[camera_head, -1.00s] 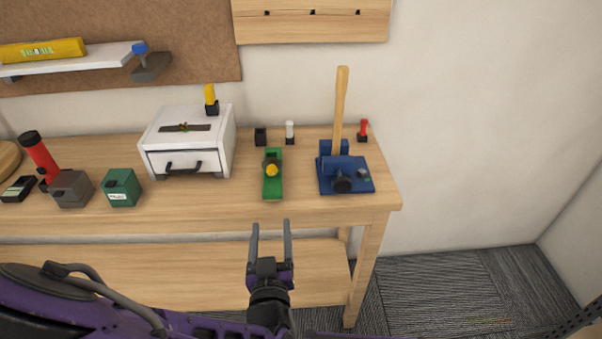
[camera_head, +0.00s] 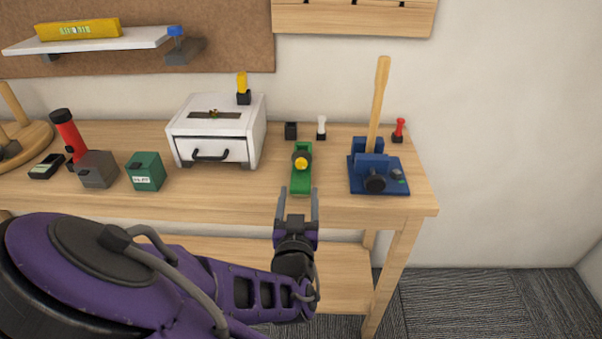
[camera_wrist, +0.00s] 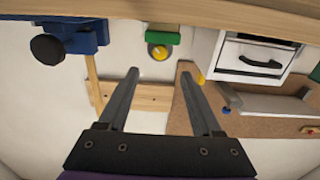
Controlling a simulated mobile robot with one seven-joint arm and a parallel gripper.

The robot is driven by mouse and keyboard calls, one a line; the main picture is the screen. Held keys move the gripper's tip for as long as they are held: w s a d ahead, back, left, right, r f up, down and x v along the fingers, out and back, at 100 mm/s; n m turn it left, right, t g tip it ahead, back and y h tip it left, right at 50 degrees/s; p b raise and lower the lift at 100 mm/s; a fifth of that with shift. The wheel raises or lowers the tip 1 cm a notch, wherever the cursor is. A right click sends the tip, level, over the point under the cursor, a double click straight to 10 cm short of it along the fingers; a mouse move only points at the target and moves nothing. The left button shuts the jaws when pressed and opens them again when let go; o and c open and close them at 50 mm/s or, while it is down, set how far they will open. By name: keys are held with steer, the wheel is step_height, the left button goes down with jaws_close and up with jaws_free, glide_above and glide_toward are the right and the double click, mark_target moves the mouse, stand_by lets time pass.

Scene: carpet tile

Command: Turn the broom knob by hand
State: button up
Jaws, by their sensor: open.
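The broom knob is a dark round knob (camera_head: 374,182) on the front of a blue clamp base (camera_head: 392,186) near the bench's right end. A wooden broom handle (camera_head: 378,105) stands upright in this clamp. My gripper (camera_head: 298,197) is open and empty, in front of the bench edge, left of the knob and apart from it. In the wrist view, the black knob (camera_wrist: 46,47) and blue clamp (camera_wrist: 88,38) show at the upper left, beyond my two open fingers (camera_wrist: 165,88). The view appears upside down.
A green block with a yellow knob (camera_head: 301,163) lies just beyond my gripper. A white drawer box (camera_head: 215,150), a green box (camera_head: 146,172) and a grey box (camera_head: 97,170) stand left. Small white (camera_head: 321,127) and red (camera_head: 399,129) pegs stand behind. Bare wood lies between green block and clamp.

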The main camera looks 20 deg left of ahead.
mark_target(301, 165)
steer(key=x, duration=0.9)
steer(key=shift+w+a+b, duration=0.1)
steer(key=shift+w+b, duration=0.05)
steer(key=shift+b, duration=0.15)
jaws_close()
